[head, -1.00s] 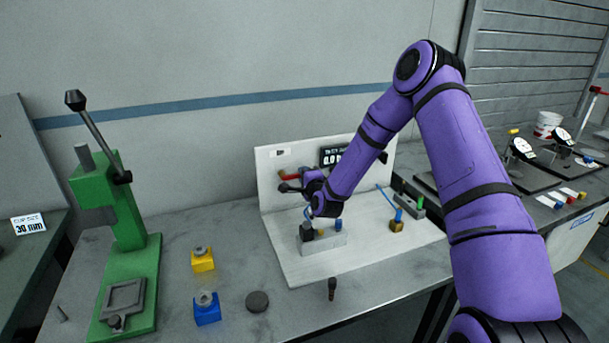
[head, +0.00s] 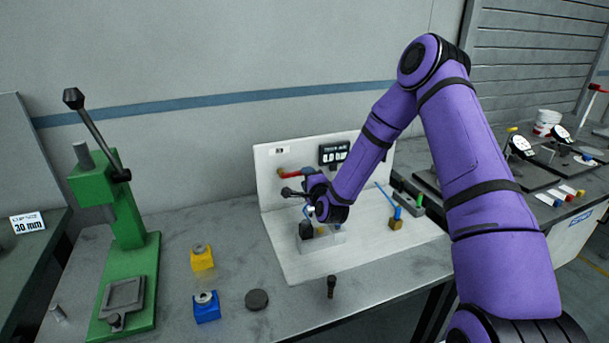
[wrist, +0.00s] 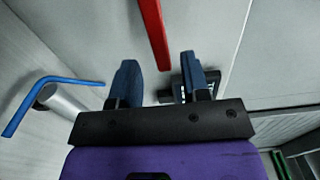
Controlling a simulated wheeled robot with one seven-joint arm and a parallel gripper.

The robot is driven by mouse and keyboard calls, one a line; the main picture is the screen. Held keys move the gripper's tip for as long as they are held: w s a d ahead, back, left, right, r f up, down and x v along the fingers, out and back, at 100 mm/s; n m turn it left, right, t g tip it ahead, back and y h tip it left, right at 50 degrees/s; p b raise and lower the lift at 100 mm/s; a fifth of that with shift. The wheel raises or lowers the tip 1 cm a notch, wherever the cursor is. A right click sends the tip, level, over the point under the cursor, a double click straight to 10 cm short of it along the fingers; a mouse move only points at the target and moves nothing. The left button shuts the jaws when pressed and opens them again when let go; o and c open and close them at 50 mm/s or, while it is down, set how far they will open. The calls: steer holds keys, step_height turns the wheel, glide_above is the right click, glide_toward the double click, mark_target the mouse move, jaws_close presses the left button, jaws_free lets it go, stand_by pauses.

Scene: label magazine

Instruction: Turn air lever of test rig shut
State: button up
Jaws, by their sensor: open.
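The test rig is a white upright panel (head: 272,205) on a white base. Its red air lever (head: 291,174) lies nearly level on the panel, with a brass-coloured part at its left end. In the wrist view the red lever (wrist: 150,28) runs down from the top edge, its lower end in the gap between my fingers. My gripper (head: 288,191) is in front of the panel, just below the lever. The wrist view shows my gripper (wrist: 160,75) open with dark fingers apart. I cannot tell whether either finger touches the lever.
A dark display (head: 334,153) is on the panel. A grey block (head: 318,243) stands below my gripper, and a blue-handled brass fitting (head: 395,217) to the right. A green press (head: 125,215), yellow block (head: 202,258) and blue block (head: 207,307) stand left.

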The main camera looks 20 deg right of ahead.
steer(key=s, duration=0.7)
steer(key=shift+s, duration=0.2)
steer(key=s+a+r+n+g, duration=0.1)
steer(key=s+r+n+g, duration=0.25)
steer(key=r+n, duration=0.45)
steer(key=s+a+r+n+g, duration=0.1)
steer(key=s+r+n+g, duration=0.3)
steer(key=r, duration=0.7)
steer(key=s+r+n+g, duration=0.1)
steer(key=s+r+n, duration=0.1)
steer(key=s, duration=0.8)
steer(key=s+r+n+g, duration=0.2)
steer(key=s+r, duration=0.3)
steer(key=s, duration=0.6)
steer(key=s+r+n+g, duration=0.2)
steer(key=s+r, duration=0.1)
steer(key=s, duration=0.7)
steer(key=shift+s+d+r, duration=0.35)
steer(key=shift+r, duration=0.05)
